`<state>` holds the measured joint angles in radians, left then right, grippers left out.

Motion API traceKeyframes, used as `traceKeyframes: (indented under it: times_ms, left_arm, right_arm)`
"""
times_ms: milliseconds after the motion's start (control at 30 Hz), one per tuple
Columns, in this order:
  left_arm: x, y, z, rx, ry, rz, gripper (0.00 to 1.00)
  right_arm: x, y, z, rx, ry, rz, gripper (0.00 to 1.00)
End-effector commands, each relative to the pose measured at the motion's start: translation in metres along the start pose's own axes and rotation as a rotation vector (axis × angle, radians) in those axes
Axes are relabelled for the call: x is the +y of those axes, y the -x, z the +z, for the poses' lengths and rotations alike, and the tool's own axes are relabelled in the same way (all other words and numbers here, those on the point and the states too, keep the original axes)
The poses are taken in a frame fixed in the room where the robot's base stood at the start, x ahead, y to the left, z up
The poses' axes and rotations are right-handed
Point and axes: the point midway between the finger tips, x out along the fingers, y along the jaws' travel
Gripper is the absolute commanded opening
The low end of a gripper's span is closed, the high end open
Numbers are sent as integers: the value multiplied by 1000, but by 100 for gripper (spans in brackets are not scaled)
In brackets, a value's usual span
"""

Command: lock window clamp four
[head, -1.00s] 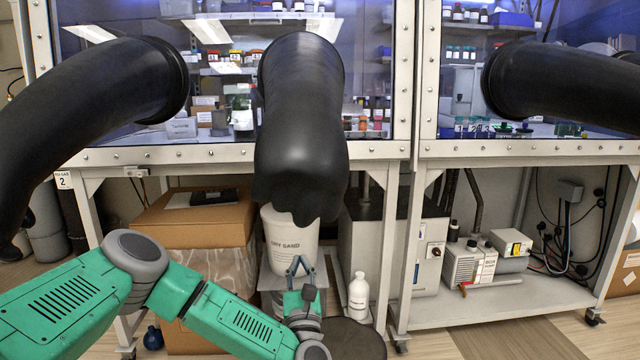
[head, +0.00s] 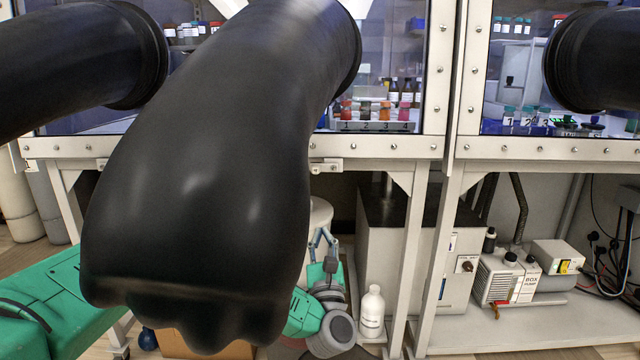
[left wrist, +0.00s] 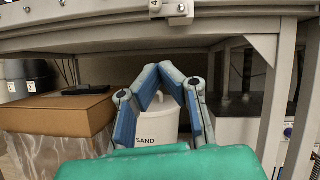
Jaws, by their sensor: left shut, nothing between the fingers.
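A small metal fitting that looks like a window clamp (head: 325,166) sits on the lower window rail (head: 380,147), right of the hanging glove. A similar fitting shows at the top of the left wrist view (left wrist: 178,12). In the left wrist view the gripper (left wrist: 159,68) points toward a white bucket under the frame. My right gripper is not in view.
A large black glove (head: 210,190) hangs in front and hides much of my left arm. The white bucket (left wrist: 157,125), a cardboard box (left wrist: 60,113), a white bottle (head: 372,311) and a pump (head: 512,275) stand below. A frame leg (head: 412,240) is to the right.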

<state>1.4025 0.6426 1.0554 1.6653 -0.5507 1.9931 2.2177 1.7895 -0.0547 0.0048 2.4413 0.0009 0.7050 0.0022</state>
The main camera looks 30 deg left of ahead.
Motion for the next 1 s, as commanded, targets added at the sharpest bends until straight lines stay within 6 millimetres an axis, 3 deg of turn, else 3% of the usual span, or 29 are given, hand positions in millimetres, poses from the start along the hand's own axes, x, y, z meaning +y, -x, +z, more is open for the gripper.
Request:
traceKeyframes:
  times_ms: [267, 700, 1000]
  left_arm:
    - [2, -12, -2, 0, 1, 3, 0]
    - [2, -99, -2, -3, 1, 4, 0]
    - [2, -126, 23, 2, 2, 2, 0]
  right_arm:
    - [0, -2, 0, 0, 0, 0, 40]
    - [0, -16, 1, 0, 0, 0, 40]
    - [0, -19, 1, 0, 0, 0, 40]
